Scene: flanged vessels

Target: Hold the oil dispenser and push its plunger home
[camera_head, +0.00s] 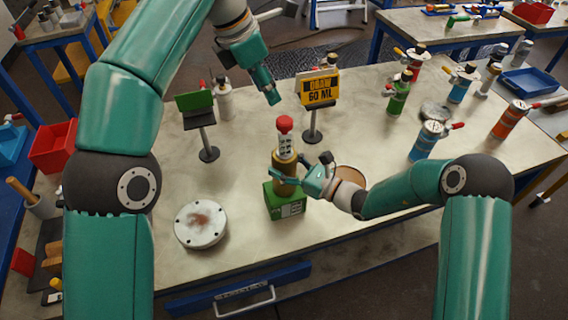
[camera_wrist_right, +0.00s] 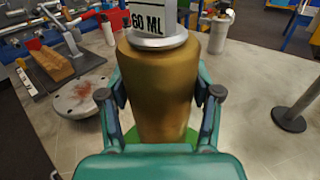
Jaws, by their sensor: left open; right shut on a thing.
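The oil dispenser has a brass body (camera_head: 283,168), a clear-looking neck marked 60 ML (camera_wrist_right: 152,20) and a red plunger knob (camera_head: 284,123) on top. It stands upright on a green block (camera_head: 287,207) near the front middle of the table. My right gripper (camera_head: 284,178) comes in from the right and is shut on the brass body; in the right wrist view its fingers flank the body (camera_wrist_right: 160,85). My left gripper (camera_head: 272,98) is open and empty, above and slightly left of the red knob, apart from it. The knob is outside the right wrist view.
A yellow sign reading DRAW 60 ML (camera_head: 319,88) stands behind the dispenser, and a green panel on a stand (camera_head: 197,104) is to the left. A round flanged plate (camera_head: 201,224) lies front left. Several canisters stand at the right, near a blue tray (camera_head: 528,81).

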